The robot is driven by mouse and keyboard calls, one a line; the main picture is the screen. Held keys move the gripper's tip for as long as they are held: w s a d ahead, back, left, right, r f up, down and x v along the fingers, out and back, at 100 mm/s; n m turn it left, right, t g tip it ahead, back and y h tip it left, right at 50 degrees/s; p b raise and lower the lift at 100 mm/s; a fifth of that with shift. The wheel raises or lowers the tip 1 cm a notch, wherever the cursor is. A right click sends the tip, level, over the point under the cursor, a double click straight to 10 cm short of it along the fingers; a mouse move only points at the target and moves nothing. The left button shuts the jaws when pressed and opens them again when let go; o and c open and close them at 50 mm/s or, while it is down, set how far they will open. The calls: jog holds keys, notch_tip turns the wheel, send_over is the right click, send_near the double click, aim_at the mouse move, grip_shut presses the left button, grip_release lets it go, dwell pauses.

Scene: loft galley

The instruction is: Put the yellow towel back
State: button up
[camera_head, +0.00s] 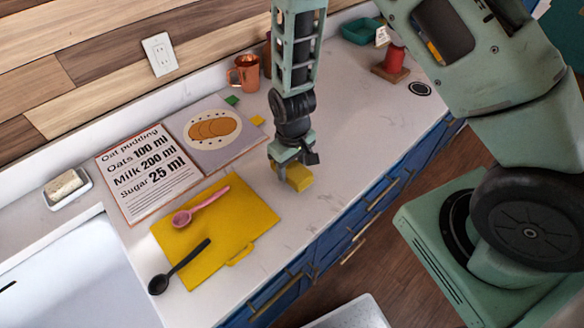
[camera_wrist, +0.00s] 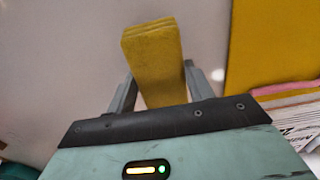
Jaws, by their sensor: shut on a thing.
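My gripper (camera_head: 291,168) is shut on the folded yellow towel (camera_head: 299,178), at the middle of the white counter. In the wrist view the towel (camera_wrist: 153,62) is a thick block with folded layers at its far end, and it sits between the two fingers. I cannot tell whether it touches the counter or is held just above it.
Left of my gripper lies a yellow mat (camera_head: 235,220) with a pink spoon (camera_head: 200,206) and a black spoon (camera_head: 180,266). An open recipe book (camera_head: 150,172) lies behind it. A copper mug (camera_head: 246,73), red spool (camera_head: 393,60) and green tray (camera_head: 360,31) stand farther back. Right of my gripper the counter is clear.

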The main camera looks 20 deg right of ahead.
jog(key=shift+f, duration=1.1)
jog(key=shift+f, duration=0.2)
jog(key=o, duration=0.9)
jog(key=shift+o, duration=0.2)
jog(key=shift+r, duration=0.15)
